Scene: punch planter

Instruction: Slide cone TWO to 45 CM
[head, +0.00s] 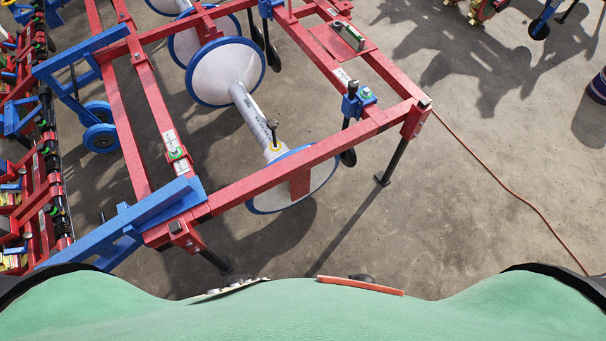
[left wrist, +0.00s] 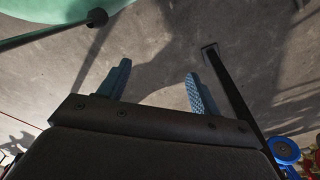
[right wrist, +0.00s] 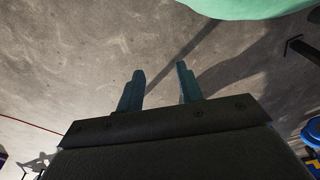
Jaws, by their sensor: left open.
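In the head view, several white cones with blue rims sit along a pale shaft (head: 247,107) with dark scale marks. The nearest cone (head: 322,176) is partly hidden by the red front beam. Another cone (head: 218,75) stands farther up the shaft. I cannot read which one is cone TWO, nor the 45 CM mark. My left gripper (left wrist: 157,68) is open and empty above the concrete floor. My right gripper (right wrist: 160,68) is open and empty too. Neither gripper shows in the head view.
A red frame (head: 275,177) with blue brackets surrounds the shaft. Its dark leg (head: 393,160) stands on the floor at right. A level-like tool (head: 348,37) lies on the frame. More red machinery (head: 35,165) is at left. An orange cord (head: 500,190) crosses open floor at right.

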